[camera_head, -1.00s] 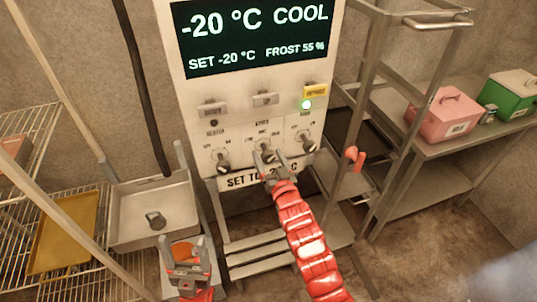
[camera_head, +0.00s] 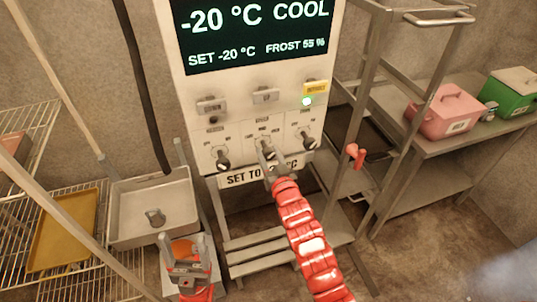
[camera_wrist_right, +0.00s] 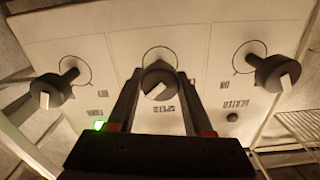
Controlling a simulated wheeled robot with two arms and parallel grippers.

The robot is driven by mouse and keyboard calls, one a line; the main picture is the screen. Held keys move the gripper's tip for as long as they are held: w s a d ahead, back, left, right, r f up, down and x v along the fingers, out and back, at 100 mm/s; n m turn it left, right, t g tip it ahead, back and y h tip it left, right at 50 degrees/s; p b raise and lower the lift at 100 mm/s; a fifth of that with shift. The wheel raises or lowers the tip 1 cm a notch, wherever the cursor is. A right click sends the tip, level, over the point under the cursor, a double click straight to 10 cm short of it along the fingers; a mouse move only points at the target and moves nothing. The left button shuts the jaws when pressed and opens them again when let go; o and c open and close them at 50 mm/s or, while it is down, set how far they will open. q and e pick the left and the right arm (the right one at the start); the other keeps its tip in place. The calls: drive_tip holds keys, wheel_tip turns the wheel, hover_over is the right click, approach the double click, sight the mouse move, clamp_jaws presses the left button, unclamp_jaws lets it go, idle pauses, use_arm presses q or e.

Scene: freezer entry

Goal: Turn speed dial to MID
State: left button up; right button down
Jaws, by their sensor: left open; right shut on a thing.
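The speed dial (camera_wrist_right: 159,84) is the middle one of three dark dials on the control panel. It shows upside down in the right wrist view, with a pale pointer face set at a slant. My right gripper (camera_wrist_right: 159,92) is shut on it, one finger on each side. In the head view my right gripper (camera_head: 268,162) covers much of the dial and its lower scale. I cannot read which mark the pointer is at.
The heater dial (camera_wrist_right: 270,72) and another dial (camera_wrist_right: 55,88) flank the speed dial closely. The display (camera_head: 258,35) reads -20 °C COOL. A green light (camera_head: 306,101) is lit. A metal sink (camera_head: 155,207) and wire shelf stand left; a steel rack and pink box (camera_head: 446,112) stand right.

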drive_tip(key=n+b, duration=0.4)
drive_tip(key=b, duration=0.1)
drive_tip(key=shift+a+f, duration=0.1)
drive_tip(key=shift+f, duration=0.1)
drive_tip(key=n+b, duration=0.2)
drive_tip(key=n, duration=0.1)
drive_tip(key=shift+b, duration=0.3)
drive_tip(key=shift+r+n+b, duration=0.15)
drive_tip(key=shift+n+b, duration=0.4)
drive_tip(key=shift+n, duration=0.65)
drive_tip(key=shift+c, duration=1.5)
unclamp_jaws()
drive_tip(key=shift+s, duration=0.15)
